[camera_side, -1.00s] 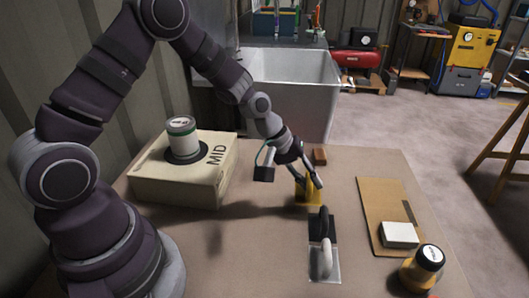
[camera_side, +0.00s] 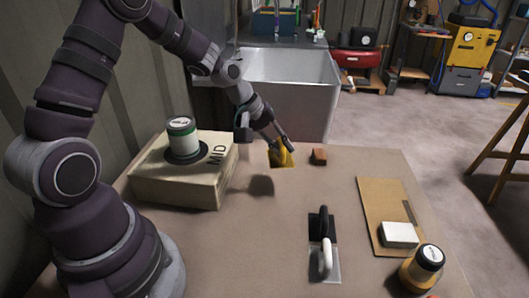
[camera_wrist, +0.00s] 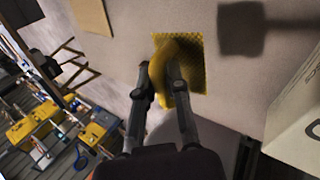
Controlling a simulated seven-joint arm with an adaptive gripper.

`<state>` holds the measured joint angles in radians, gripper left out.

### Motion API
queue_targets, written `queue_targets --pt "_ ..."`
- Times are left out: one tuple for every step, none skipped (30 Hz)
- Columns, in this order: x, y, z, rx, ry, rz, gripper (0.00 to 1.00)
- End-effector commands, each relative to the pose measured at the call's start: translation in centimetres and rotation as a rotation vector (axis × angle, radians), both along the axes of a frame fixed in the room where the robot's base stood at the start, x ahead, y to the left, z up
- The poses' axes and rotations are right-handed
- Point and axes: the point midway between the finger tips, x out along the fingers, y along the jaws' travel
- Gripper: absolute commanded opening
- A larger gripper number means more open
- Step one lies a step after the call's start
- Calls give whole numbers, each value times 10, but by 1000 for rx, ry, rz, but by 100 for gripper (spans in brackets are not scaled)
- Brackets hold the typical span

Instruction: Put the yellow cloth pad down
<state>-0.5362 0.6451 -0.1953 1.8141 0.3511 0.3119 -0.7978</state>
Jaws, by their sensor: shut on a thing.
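A box marked MID (camera_side: 185,177) bears a green-banded jar (camera_side: 181,138). A small brown block (camera_side: 319,156) lies just right of the pad. A trowel (camera_side: 324,250), a brown board (camera_side: 376,205) with a white block (camera_side: 399,234), and a yellow jar (camera_side: 422,268) are nearer. The table's middle is clear.

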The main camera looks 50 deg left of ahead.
Motion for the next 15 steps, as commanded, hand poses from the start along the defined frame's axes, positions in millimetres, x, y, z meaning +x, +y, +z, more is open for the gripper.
queue_targets --pt "14 8 6 1 -7 36 0" --pt "22 13 10 -1 -8 59 0" --pt "30 18 14 -3 -8 88 0" --pt "35 22 18 -5 -8 107 0" --pt "39 25 20 -7 -9 123 0" --pt "43 28 23 -10 -11 142 0" --pt "46 30 25 -11 -11 152 0" --pt "48 32 26 -12 -11 162 0" --pt "49 33 23 -14 -9 170 0" --pt "50 33 18 -15 -8 173 0" --pt "50 34 11 -16 -5 176 0" --pt "49 34 1 -16 -4 176 0" --pt "49 34 -6 -16 -4 176 0" --pt "50 34 -13 -15 -5 176 0" --pt "50 34 -20 -15 -7 175 0"
